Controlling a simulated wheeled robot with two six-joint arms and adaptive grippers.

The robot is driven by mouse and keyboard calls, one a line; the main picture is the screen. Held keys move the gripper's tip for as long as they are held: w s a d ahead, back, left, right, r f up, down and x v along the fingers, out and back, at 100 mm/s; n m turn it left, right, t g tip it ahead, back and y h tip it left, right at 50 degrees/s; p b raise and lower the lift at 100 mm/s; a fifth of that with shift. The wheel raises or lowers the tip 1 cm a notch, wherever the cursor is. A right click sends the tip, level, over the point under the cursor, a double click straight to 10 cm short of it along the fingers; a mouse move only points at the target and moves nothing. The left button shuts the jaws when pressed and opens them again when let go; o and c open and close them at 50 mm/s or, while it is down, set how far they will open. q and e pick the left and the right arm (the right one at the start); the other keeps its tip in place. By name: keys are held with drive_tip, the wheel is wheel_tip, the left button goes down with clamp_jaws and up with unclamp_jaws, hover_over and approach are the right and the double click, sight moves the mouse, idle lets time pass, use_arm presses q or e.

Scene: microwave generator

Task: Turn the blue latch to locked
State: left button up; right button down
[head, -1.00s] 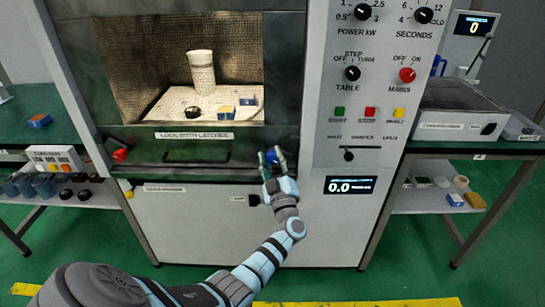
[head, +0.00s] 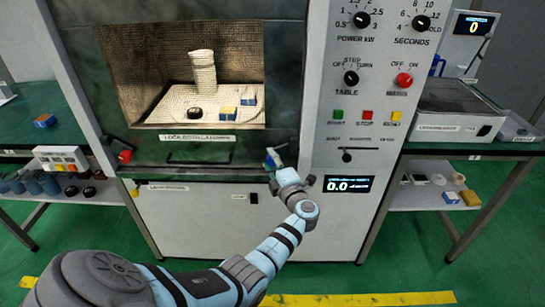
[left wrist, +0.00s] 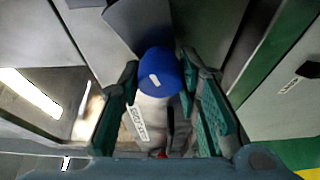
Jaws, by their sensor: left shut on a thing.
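The blue latch (left wrist: 160,75) sits at the lower right of the microwave door and shows as a rounded blue knob in the left wrist view. My left gripper (head: 273,160) is at it in the head view, where the fingers hide most of the latch. In the left wrist view the green-padded fingers of my left gripper (left wrist: 162,90) stand on either side of the knob, shut on it. A pale label lies below the knob, too blurred to read fully. My right gripper is not in view.
A red latch (head: 125,156) is at the door's lower left. A label strip (head: 198,137) runs under the door window (head: 135,80). The control panel (head: 365,120) with knobs and buttons stands close right of my gripper. Side tables flank the cabinet.

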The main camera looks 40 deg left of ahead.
use_arm(q)
drive_tip(key=shift+n+h+p, duration=0.4)
drive_tip(key=shift+n+p, duration=0.1)
drive_tip(key=shift+n, duration=0.4)
drive_tip(key=o, duration=1.1)
drive_tip(key=shift+o, duration=0.2)
drive_tip(key=v, duration=0.7)
drive_tip(key=shift+d, duration=0.25)
